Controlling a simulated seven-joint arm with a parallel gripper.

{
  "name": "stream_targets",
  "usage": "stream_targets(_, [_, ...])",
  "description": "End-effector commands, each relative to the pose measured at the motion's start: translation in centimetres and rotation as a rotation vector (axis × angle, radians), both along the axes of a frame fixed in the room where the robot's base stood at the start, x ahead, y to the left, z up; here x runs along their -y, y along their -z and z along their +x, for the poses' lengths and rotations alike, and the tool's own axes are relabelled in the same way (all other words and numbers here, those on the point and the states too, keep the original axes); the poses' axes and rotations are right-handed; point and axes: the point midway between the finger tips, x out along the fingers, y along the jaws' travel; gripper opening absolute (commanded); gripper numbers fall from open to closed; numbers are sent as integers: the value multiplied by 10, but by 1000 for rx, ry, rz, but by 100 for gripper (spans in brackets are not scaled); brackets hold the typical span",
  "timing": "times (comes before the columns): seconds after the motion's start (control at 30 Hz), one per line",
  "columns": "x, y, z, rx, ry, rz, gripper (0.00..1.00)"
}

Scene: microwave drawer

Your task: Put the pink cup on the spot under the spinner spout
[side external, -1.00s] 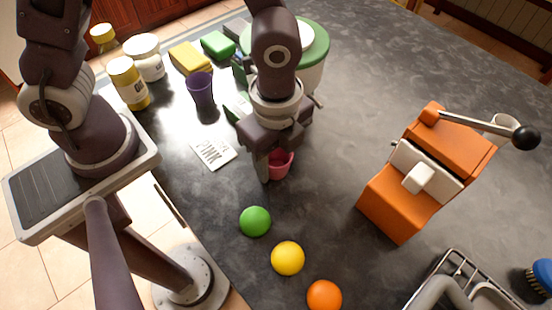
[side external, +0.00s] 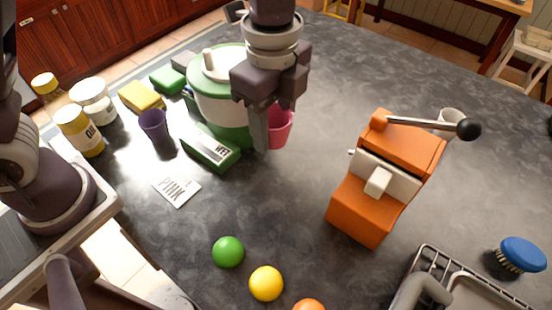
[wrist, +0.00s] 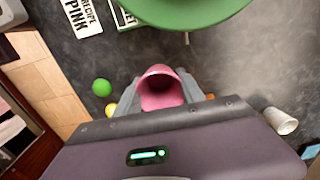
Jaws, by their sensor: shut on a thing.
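The pink cup (side external: 281,128) is held in my gripper (side external: 268,138), beside the right of the spinner in the side view and seemingly above the counter. In the wrist view the pink cup (wrist: 160,90) sits between the fingers, its open mouth showing. My gripper is shut on it. The spinner (side external: 222,95) is a white tub with green trim; my gripper hides part of its right side. In the wrist view its green rim (wrist: 185,10) is at the top, with a small spout-like stub (wrist: 186,38) below. The spot under the spout cannot be made out.
A green box marked WET (side external: 210,148) stands before the spinner. A purple cup (side external: 154,125), PINK card (side external: 177,189) and jars (side external: 79,130) are left. An orange lever machine (side external: 385,180) is right. Coloured balls (side external: 228,252) lie in front; a rack (side external: 450,280) is front right.

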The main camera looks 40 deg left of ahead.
Motion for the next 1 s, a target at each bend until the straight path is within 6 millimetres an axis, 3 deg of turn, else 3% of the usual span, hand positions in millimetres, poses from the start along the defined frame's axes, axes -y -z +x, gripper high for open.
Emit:
stream_targets(0.1, [3, 2, 37, 1, -5, 2, 6])
stream_targets(0.2, [4, 8, 51, -1, -4, 5, 6])
stream_targets(0.63, [4, 95, 53, -1, -3, 5, 6])
stream_targets(1.0, [4, 104, 54, 2, -4, 3, 6])
